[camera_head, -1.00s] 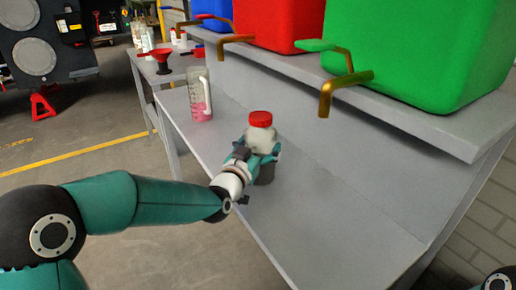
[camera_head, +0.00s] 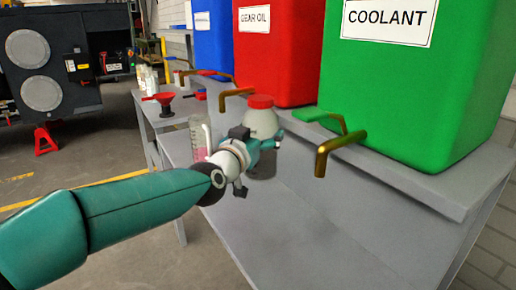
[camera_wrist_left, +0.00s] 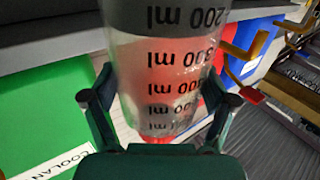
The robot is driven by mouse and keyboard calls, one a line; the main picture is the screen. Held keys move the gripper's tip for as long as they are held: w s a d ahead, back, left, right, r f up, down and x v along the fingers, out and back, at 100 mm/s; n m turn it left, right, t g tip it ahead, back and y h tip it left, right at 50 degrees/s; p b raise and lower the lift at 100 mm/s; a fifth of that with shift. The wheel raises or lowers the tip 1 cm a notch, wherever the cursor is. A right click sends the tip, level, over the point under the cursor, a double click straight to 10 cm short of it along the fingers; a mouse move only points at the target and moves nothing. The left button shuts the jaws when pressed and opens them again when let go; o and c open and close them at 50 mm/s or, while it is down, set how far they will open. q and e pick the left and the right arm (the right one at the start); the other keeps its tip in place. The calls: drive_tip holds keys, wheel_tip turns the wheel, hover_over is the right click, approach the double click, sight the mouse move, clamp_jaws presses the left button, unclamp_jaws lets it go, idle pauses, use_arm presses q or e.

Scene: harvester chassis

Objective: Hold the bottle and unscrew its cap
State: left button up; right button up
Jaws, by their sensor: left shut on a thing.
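The bottle (camera_head: 262,124) is pale and translucent, with a red cap (camera_head: 261,102) on its top. It stands upright in the head view, in front of the tanks. My left gripper (camera_head: 264,146) is shut around the bottle's body below the cap. In the left wrist view the bottle (camera_wrist_left: 170,80) lies between both fingers, its millilitre marks upside down. Part of its lower body is hidden behind the gripper in the head view. My right gripper is not in view.
A grey bench (camera_head: 300,240) runs below the bottle. A measuring jug (camera_head: 198,138) with pink liquid stands behind and left. Green (camera_head: 415,95), red (camera_head: 275,50) and blue (camera_head: 213,35) tanks with brass taps (camera_head: 335,150) stand on the raised shelf.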

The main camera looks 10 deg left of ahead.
use_arm(q)
drive_tip(key=shift+r, duration=0.95)
